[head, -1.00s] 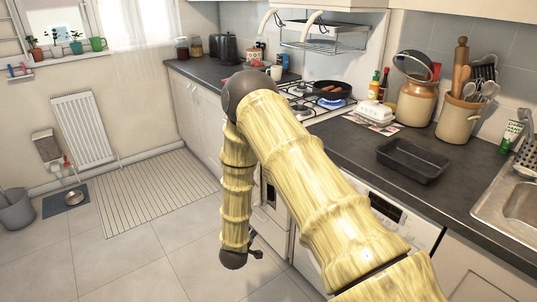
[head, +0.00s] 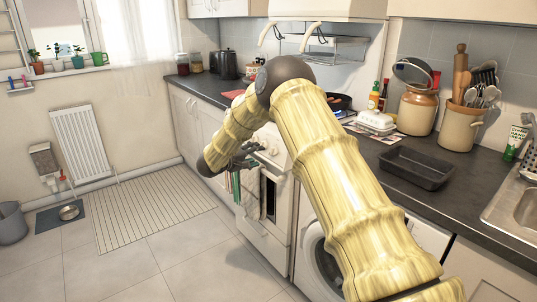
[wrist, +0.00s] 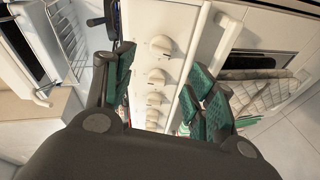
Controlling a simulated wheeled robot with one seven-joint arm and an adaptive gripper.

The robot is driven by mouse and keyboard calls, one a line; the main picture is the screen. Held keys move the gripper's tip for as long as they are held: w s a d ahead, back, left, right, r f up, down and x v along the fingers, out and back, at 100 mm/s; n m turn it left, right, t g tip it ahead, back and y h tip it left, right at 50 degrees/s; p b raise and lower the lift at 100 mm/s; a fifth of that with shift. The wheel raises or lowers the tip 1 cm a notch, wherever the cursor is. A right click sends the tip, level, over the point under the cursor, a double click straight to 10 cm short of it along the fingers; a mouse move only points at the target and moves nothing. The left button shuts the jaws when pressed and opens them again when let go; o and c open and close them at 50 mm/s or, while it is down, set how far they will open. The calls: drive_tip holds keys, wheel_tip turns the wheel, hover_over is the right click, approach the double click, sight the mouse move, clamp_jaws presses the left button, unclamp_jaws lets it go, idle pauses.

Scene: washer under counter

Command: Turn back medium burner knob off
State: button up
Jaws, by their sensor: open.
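The stove's white front panel (wrist: 180,60) carries a row of several pale round knobs, one of them the nearest-looking knob (wrist: 161,46), in the wrist view. I cannot tell which one is the back medium burner knob. My gripper (wrist: 163,68) is open, with its green-padded fingers on either side of the row and nothing between them. In the head view my gripper (head: 243,159) is in front of the stove's knob panel (head: 268,147). My arm hides most of the hob; part of a dark pan (head: 339,101) shows behind it.
The oven handle (wrist: 228,32) and a hanging checked towel (wrist: 258,92) are close on the right in the wrist view. A washing machine (head: 315,255) stands beside the stove. A black tray (head: 415,168) is on the counter.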

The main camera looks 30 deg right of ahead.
sight(270, 152)
drive_tip(key=x, duration=0.9)
drive_tip(key=shift+d+f, duration=0.15)
drive_tip(key=c, duration=1)
drive_tip(key=shift+c, duration=0.2)
